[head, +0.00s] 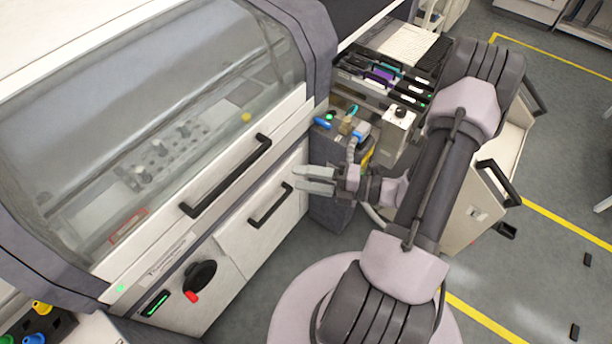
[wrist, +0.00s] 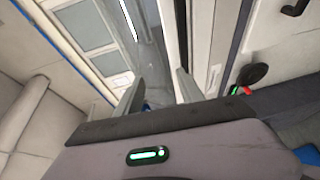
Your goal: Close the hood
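The hood (head: 160,95) is a large transparent curved cover on the machine at the left of the head view. A white lower rail with a long black handle (head: 226,176) runs along its front edge. Its lower edge looks down near the front panel, but I cannot tell whether it is fully shut. My gripper (head: 297,179) is to the right of the hood handle, near a smaller black handle (head: 270,205) on the front panel. Its two fingers are apart with nothing between them. The open fingers also show in the wrist view (wrist: 160,90).
A black rotary knob (head: 200,275) with a red part sits low on the panel. A grey post with coloured buttons (head: 330,135) stands close behind my gripper. Open floor lies at the right.

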